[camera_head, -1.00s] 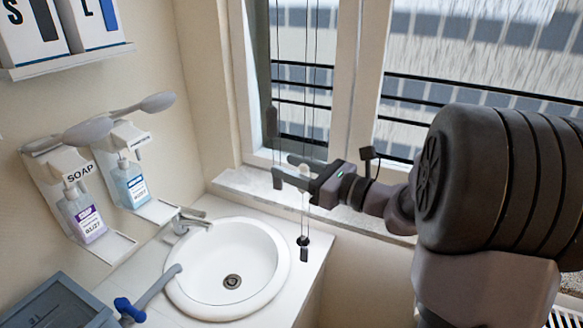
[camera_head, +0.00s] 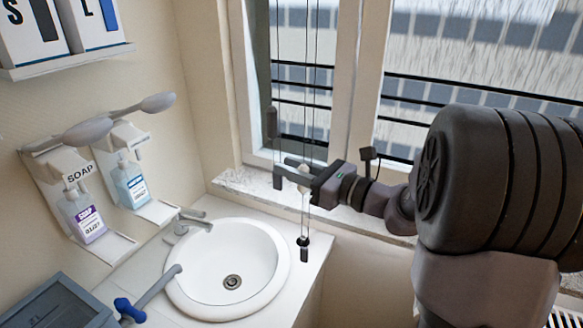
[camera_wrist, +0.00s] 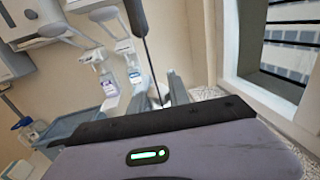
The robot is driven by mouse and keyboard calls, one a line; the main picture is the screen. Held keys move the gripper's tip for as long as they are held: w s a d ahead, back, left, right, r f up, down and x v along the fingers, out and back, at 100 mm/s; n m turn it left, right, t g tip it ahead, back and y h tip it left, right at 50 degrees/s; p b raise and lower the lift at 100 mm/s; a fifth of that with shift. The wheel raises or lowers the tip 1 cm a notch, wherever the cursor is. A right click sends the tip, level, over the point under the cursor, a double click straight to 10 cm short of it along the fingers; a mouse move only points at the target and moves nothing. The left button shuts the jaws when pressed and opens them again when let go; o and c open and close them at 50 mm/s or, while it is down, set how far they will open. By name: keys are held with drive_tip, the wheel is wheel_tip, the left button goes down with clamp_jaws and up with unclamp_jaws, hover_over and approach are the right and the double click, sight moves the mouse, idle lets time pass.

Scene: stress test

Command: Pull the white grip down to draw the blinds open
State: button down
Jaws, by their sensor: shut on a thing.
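The white grip (camera_head: 305,199) hangs on a thin cord in front of the window, to the right of the sink. It is small and partly hidden by my gripper (camera_head: 287,172). In the wrist view the dark cord (camera_wrist: 146,45) runs down between the fingers (camera_wrist: 166,92), and the grip itself is hidden behind the gripper body. A dark weight (camera_head: 303,249) hangs lower on the cords, and another dark piece (camera_head: 271,122) hangs higher at the left.
The round white sink (camera_head: 210,285) with its tap (camera_head: 190,222) is lower left of my gripper. Two soap dispensers (camera_head: 84,213) are on the left wall. The window sill (camera_head: 245,182) and window frame (camera_head: 345,80) are close behind my gripper. A blue-grey bin (camera_head: 60,305) is at the lower left.

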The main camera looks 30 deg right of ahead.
idle(0.6)
wheel_tip(320, 180, down, 14)
drive_tip(key=b, duration=0.9)
drive_tip(key=shift+b, duration=0.35)
drive_tip(key=c, duration=1.2)
unclamp_jaws()
drive_tip(key=shift+c, duration=0.2)
drive_tip(key=shift+s, duration=0.15)
drive_tip(key=p+v, duration=0.3)
drive_tip(key=v, duration=1.4)
drive_tip(key=shift+r, duration=0.1)
